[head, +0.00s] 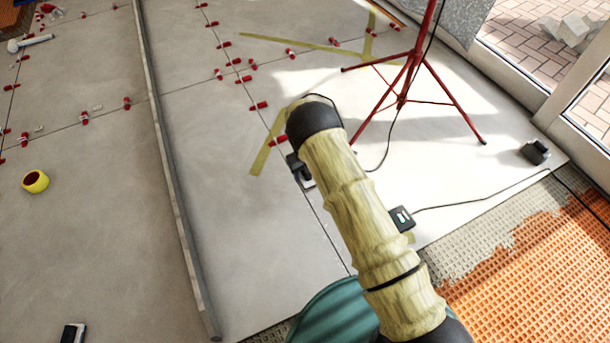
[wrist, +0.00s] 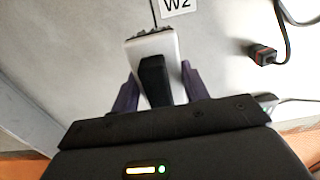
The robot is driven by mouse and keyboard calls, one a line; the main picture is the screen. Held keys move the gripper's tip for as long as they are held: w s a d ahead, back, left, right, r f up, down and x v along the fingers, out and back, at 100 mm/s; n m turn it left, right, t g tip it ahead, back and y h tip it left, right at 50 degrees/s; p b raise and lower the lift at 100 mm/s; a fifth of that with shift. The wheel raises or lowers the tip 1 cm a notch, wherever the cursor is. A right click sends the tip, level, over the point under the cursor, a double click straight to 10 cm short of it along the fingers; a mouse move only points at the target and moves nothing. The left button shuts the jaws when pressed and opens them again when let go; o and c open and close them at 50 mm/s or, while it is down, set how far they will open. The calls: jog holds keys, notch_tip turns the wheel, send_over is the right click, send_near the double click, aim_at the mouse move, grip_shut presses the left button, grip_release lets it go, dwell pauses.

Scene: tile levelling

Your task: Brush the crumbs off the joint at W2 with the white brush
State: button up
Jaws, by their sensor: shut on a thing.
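My gripper (wrist: 158,92) shows in the wrist view with two dark purple fingers, shut on the white brush (wrist: 168,44). The brush has a white body, a black middle part and dark bristles along its far edge. The bristles point toward a white label marked W2 (wrist: 177,5), cut off by the top edge. A thin dark joint (wrist: 154,14) runs down beside the label to the bristles. I cannot tell whether the bristles touch the floor, and no crumbs can be made out. In the head view my arm hides most of my gripper (head: 299,168) and the brush.
A red tripod (head: 403,95) with cables stands right of my arm. A long grey straightedge (head: 165,150) lies to the left. Red levelling clips (head: 245,79) dot the joints. A yellow tape roll (head: 36,181) lies far left. A red-and-black plug (wrist: 264,54) lies near the brush.

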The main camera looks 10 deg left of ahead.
dwell(0.3)
notch_tip(320, 180, down, 7)
jog(key=b, duration=0.5)
jog(key=shift+b, duration=0.4)
jog(key=d+r+n+p, duration=1.2)
jog(key=d+r+n, duration=0.2)
jog(key=r, duration=0.3)
jog(key=d+r+n+p, duration=1.2)
jog(key=d+r+n, duration=0.1)
jog(key=r, duration=0.4)
jog(key=shift+w+d+r+n, duration=0.15)
jog(key=shift+d+r+n, duration=0.2)
jog(key=shift+n, duration=0.45)
